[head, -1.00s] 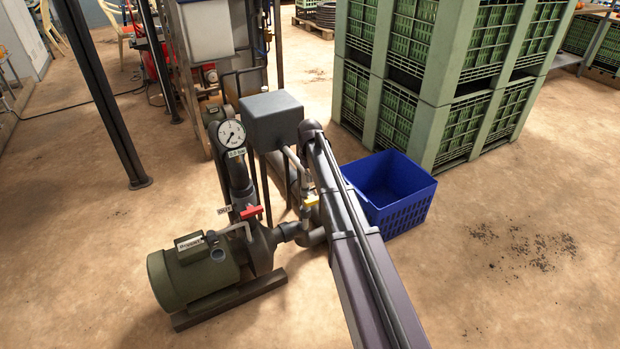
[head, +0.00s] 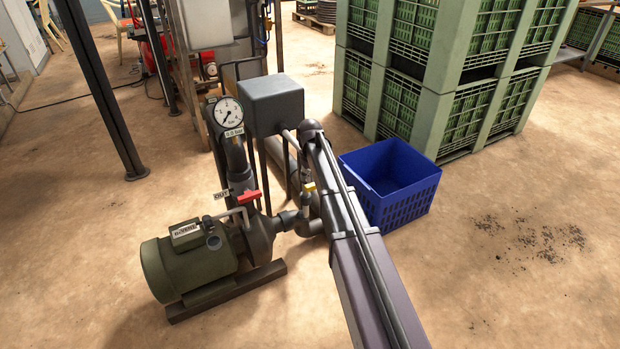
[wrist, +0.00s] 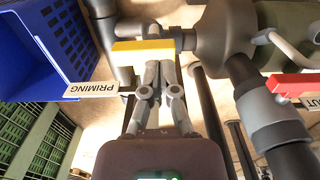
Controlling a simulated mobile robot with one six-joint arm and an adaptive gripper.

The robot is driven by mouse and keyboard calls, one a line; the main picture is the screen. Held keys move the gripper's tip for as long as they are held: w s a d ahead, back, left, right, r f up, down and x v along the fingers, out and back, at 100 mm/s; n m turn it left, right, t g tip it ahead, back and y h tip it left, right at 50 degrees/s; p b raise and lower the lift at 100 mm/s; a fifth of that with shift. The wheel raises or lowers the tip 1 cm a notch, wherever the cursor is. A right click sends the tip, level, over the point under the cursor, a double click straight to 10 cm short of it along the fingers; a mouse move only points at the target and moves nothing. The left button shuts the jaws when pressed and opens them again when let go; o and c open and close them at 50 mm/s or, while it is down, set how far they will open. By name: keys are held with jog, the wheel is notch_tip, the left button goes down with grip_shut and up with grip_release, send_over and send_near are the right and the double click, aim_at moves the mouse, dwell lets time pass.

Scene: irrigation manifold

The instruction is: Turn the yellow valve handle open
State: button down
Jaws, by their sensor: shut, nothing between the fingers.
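The yellow valve handle (wrist: 142,52) lies crosswise in the wrist view, beside a white PRIMING tag (wrist: 93,89). Its yellow end shows small in the head view (head: 309,187), close beside my arm. My gripper (wrist: 160,62) is shut and empty, with its fingertips at the handle's near edge. I cannot tell whether they touch it. In the head view my gripper is small and hard to separate from the pipework by the handle.
A red handle (head: 249,197) with an OUT tag is on the pump (head: 205,262), left of my arm. A blue crate (head: 408,208) stands close on the arm's right. Green crates (head: 430,100) are stacked behind.

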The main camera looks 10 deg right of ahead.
jog(key=shift+f+b, duration=0.65)
jog(key=shift+f, duration=0.25)
jog(key=shift+d, duration=0.25)
